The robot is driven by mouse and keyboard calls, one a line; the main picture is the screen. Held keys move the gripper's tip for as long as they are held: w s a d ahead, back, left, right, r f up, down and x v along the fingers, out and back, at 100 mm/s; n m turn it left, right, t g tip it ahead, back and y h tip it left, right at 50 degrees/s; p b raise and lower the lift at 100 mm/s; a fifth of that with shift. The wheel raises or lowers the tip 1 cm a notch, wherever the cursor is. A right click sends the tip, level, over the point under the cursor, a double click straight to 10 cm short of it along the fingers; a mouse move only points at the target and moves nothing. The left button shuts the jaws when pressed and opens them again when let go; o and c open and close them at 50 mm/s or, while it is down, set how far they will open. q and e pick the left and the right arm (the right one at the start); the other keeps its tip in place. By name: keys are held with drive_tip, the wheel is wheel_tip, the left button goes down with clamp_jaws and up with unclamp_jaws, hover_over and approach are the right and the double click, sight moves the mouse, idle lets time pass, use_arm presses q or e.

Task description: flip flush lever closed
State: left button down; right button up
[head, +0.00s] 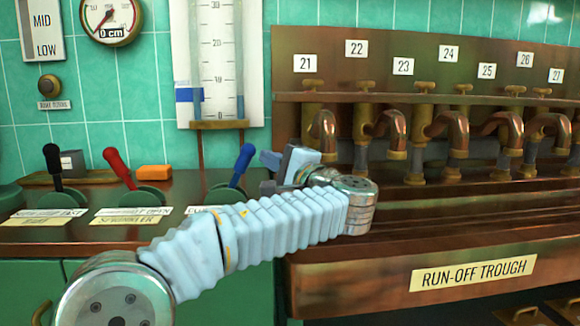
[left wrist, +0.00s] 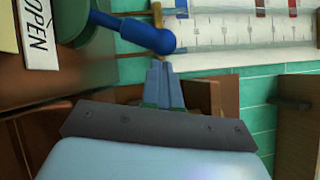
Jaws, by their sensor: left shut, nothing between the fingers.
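A blue-handled lever (head: 243,160) stands at the right end of the counter, tilted up and to the right. Its label is mostly hidden by my arm, so I cannot read whether it says flush. In the left wrist view the lever's blue knob (left wrist: 158,40) lies just beyond my fingertips, and a card reading OPEN (left wrist: 38,40) is beside its base. My left gripper (head: 268,158) is shut and empty, just right of the knob; its closed fingers show in the left wrist view (left wrist: 163,68). I cannot tell whether they touch the knob. My right gripper is not in view.
A red lever (head: 117,165), labelled SPRINKLER, and a black lever (head: 53,163) stand to the left. An orange block (head: 154,172) lies behind them. Several copper spouts (head: 390,128) line the right, above the run-off trough (head: 420,262). A gauge board (head: 217,60) hangs behind.

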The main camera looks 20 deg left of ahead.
sight(252, 148)
use_arm(q)
drive_tip(key=shift+s+a+r, duration=0.1)
drive_tip(key=shift+s+a, duration=0.05)
drive_tip(key=shift+a, duration=0.25)
drive_tip(key=shift+s+a+r+n+g+h+p, duration=0.35)
drive_tip(key=shift+s+a+r+n, duration=0.2)
drive_tip(key=shift+a+r+n, duration=0.4)
drive_tip(key=s+a+r+n+h, duration=0.1)
drive_tip(key=s+a+n+h, duration=0.4)
drive_tip(key=a, duration=0.3)
drive_tip(key=shift+r+n, duration=0.2)
drive_tip(key=shift+n, duration=0.55)
drive_tip(key=shift+s+a, duration=0.1)
drive_tip(key=shift+r, duration=0.1)
